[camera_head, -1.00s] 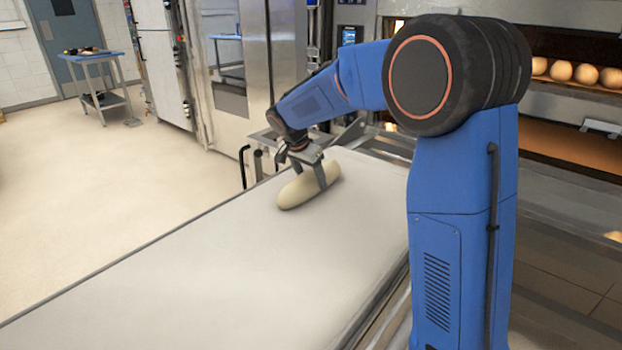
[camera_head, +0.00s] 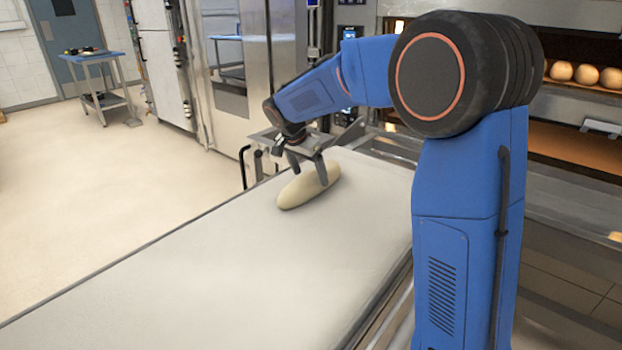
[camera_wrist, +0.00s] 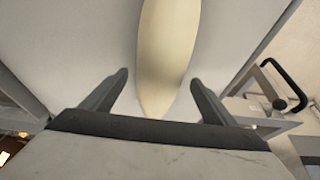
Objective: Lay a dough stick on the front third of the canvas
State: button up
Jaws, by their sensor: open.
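One pale dough stick (camera_head: 309,187) lies on the white canvas (camera_head: 200,270), near its far end in the head view. My gripper (camera_head: 309,175) is just above the dough stick, with its fingers apart. In the wrist view, the dough stick (camera_wrist: 165,55) runs up from between the two open fingers of my gripper (camera_wrist: 158,88). There is a gap between each finger and the dough. The dough's upper end is cut off by the edge of the wrist view.
Deck ovens stand on the right, with several round loaves (camera_head: 585,74) inside. A metal frame with a black handle (camera_wrist: 290,85) is beside the canvas's far end. A blue-topped trolley (camera_head: 95,58) stands far left. The rest of the canvas is bare.

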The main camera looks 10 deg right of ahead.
jog(key=v, duration=0.9)
jog(key=shift+r, duration=0.2)
